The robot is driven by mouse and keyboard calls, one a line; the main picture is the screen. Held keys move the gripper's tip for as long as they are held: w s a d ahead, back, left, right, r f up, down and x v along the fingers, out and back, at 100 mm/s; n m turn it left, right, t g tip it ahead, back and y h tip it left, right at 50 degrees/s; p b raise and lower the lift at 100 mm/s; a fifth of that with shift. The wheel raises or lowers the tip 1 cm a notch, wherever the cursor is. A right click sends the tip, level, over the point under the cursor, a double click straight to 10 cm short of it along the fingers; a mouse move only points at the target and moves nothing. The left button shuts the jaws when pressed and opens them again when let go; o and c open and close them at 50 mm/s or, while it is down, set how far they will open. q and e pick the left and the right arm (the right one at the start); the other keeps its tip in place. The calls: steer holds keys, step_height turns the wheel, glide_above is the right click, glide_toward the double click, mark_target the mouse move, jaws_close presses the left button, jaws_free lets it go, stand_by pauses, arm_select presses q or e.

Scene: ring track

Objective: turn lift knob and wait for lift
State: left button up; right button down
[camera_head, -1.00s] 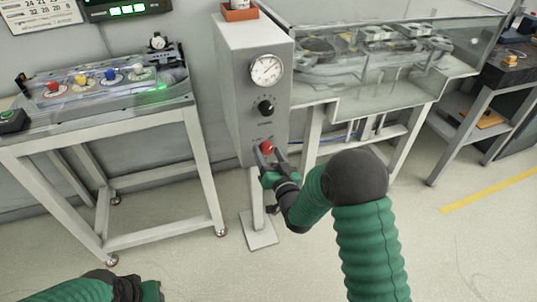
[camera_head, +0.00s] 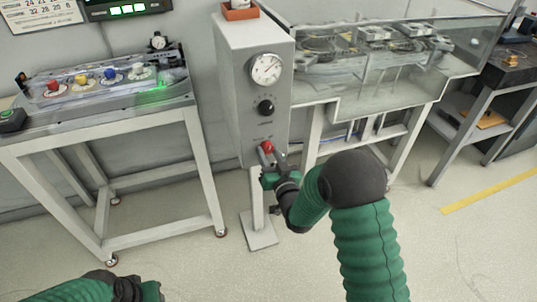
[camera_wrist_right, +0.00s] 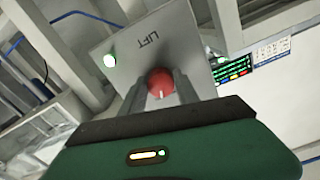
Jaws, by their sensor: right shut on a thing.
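The grey control box (camera_head: 240,90) stands on a post in the middle of the head view. Low on its front is the red lift knob (camera_head: 267,146). My right gripper (camera_head: 268,158) is at the knob, its two fingers shut on it. In the right wrist view the red knob (camera_wrist_right: 161,82) sits between the fingers, with a short white mark on it. The panel reads "LIFT", and a lamp (camera_wrist_right: 110,60) on it glows green-white. My left gripper (camera_head: 140,290) is at the lower left, with its fingers not clear.
A dial gauge (camera_head: 266,69) and a black knob (camera_head: 265,107) are above the red knob. A transparent-walled track tank (camera_head: 390,75) stands right of the box. A table (camera_head: 110,120) with coloured knobs stands left. Floor in front is clear.

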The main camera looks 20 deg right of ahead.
steer(key=n+b, duration=0.1)
steer(key=n, duration=0.4)
steer(key=shift+f, duration=0.1)
steer(key=n, duration=0.5)
steer(key=shift+d, duration=0.1)
steer(key=shift+n, duration=0.4)
steer(key=c, duration=0.9)
jaws_free()
steer(key=shift+s, duration=0.15)
steer(key=s+p, duration=0.8)
steer(key=s, duration=0.8)
steer(key=shift+s+d+p, duration=0.3)
steer(key=shift+p, duration=0.05)
